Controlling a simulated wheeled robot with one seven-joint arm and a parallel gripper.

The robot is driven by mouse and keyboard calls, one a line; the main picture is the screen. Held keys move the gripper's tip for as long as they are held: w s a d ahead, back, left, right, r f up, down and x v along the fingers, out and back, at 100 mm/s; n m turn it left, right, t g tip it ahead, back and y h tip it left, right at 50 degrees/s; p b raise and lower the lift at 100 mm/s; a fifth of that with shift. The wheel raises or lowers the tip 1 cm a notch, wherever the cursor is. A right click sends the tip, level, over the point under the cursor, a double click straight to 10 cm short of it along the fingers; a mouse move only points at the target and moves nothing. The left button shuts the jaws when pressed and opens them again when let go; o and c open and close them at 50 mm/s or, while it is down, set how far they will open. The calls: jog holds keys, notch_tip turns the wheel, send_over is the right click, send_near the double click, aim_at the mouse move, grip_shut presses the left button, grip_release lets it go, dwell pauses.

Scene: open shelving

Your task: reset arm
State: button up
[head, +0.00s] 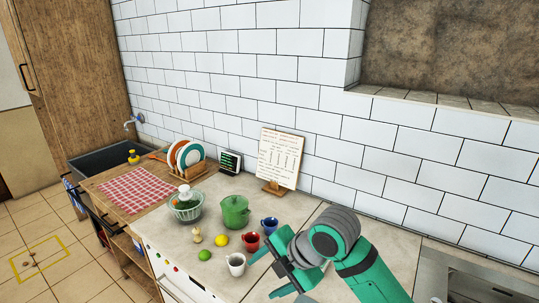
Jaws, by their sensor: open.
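My arm comes in from the lower right of the head view, green with grey joints. My gripper (284,272) is at its end, over the front part of the counter. The jaws are open and I see nothing between them. A white cup (236,265) stands just left of the gripper, apart from it as far as I can tell. A red mug (251,242) and a blue mug (269,226) stand behind it, close to the arm.
A recipe stand (279,160) and dish rack (187,160) stand near the tiled wall. A sink (100,160) is far left.

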jog(key=w+a+m+t+y, duration=0.2)
jog(key=a+m+t+y, duration=0.1)
jog(key=a+m+t, duration=0.3)
jog(key=w+a+m+t+y, duration=0.3)
jog(key=a+m, duration=0.4)
jog(key=a, duration=0.1)
jog(key=s+d+f+m+t+h, duration=0.2)
jog(key=s+d+f+m+h, duration=0.25)
jog(key=s+f+m, duration=0.45)
jog(key=s+d+f+m+t+h, duration=0.25)
jog(key=s+f+m+h, duration=0.35)
jog(key=s+f, duration=0.35)
jog(key=s+d+f+g, duration=0.1)
jog(key=s+d, duration=0.2)
jog(key=s, duration=0.8)
jog(key=s+d+f+g+h, duration=0.1)
jog(key=s+d, duration=0.3)
jog(key=s, duration=0.7)
jog(key=shift+d+f+n, duration=0.15)
jog(key=shift+d+n, duration=0.15)
jog(key=shift+n, duration=0.1)
jog(key=shift+s, duration=0.1)
